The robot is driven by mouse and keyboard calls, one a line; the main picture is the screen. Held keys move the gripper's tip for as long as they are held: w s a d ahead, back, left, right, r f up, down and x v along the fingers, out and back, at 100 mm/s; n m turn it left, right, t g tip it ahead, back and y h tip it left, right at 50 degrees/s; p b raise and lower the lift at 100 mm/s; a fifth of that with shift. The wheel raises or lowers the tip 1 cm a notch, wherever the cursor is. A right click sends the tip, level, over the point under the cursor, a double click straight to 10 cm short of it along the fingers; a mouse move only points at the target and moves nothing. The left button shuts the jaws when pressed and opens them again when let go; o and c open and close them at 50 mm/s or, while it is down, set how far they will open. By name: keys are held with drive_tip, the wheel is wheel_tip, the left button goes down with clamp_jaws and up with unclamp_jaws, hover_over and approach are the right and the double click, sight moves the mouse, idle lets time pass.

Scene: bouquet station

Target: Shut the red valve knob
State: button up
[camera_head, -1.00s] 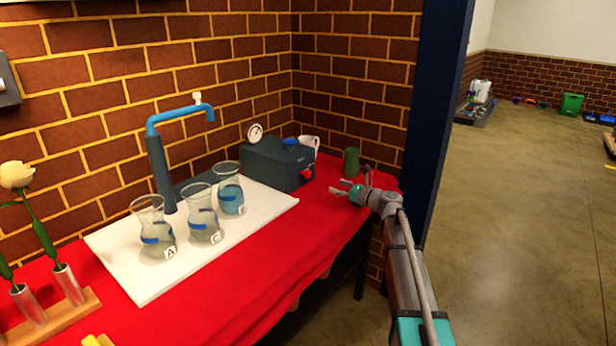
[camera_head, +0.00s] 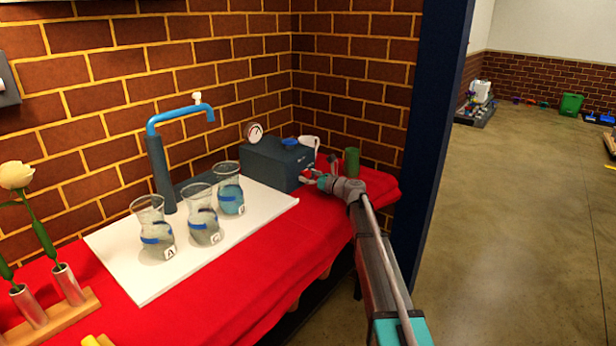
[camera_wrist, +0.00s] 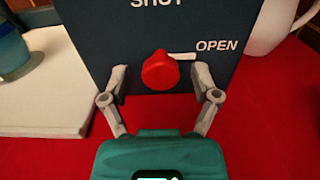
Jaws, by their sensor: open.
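The red valve knob (camera_wrist: 159,71) is on the front of a dark box (camera_head: 272,166). In the wrist view its white pointer (camera_wrist: 183,56) points right, towards the word OPEN; the word SHUT is above the knob, partly cut off. My gripper (camera_wrist: 161,82) is open, with one finger on each side of the knob, and I see no clear contact. In the head view my gripper (camera_head: 310,175) is at the box's front right and mostly hides the knob.
A white mug (camera_head: 309,143) and a green cup (camera_head: 351,161) stand near the box. Several glass vases (camera_head: 202,222) stand on a white board (camera_head: 150,284) under a blue tap (camera_head: 180,113). The red cloth (camera_head: 262,262) in front is clear.

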drive_tip(key=shift+w+a, duration=0.25)
clamp_jaws()
idle(0.3)
